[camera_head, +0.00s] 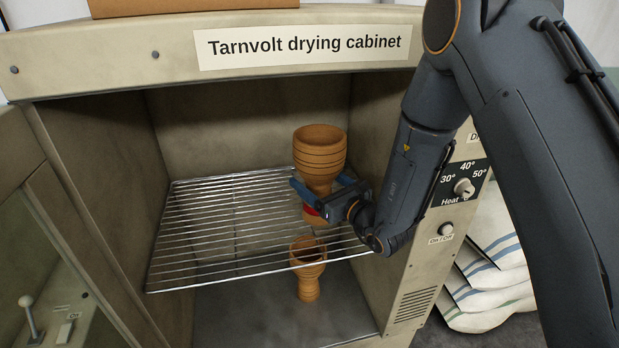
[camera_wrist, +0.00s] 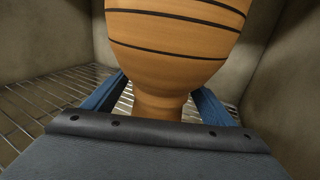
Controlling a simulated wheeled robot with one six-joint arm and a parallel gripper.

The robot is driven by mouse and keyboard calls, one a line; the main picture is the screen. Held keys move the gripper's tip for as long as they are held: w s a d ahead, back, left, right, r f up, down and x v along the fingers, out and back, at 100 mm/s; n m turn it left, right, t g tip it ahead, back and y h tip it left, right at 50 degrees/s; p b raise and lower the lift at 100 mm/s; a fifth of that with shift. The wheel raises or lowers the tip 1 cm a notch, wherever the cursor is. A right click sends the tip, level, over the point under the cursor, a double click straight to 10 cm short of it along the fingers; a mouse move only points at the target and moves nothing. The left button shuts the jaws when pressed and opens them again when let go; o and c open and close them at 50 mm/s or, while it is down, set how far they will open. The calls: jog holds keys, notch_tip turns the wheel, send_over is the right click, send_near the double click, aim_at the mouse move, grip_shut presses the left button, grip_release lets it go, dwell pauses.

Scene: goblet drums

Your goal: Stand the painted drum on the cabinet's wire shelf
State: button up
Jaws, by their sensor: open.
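The painted drum (camera_head: 320,150) is an orange-brown goblet drum with dark rings around its bowl and a red band near its foot. It is upright inside the cabinet, and its foot appears to rest on the wire shelf (camera_head: 205,222), toward the right side. My gripper (camera_head: 318,188) is open, with its blue fingers on either side of the drum's narrow waist. In the wrist view the bowl (camera_wrist: 175,35) rises above the waist between the fingers, and a gap shows beside the waist. The foot is partly hidden by my gripper.
A second, plain goblet drum (camera_head: 308,285) stands on the cabinet floor below the shelf. The cabinet (camera_head: 115,60) has side walls close on both sides and a top edge above. The left of the shelf is bare.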

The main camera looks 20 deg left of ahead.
aim_at(326, 188)
jog(key=b+v, duration=0.2)
jog(key=v, duration=0.7)
jog(key=shift+s+d, duration=0.15)
jog(key=shift+d, duration=0.1)
jog(key=shift+s, duration=0.1)
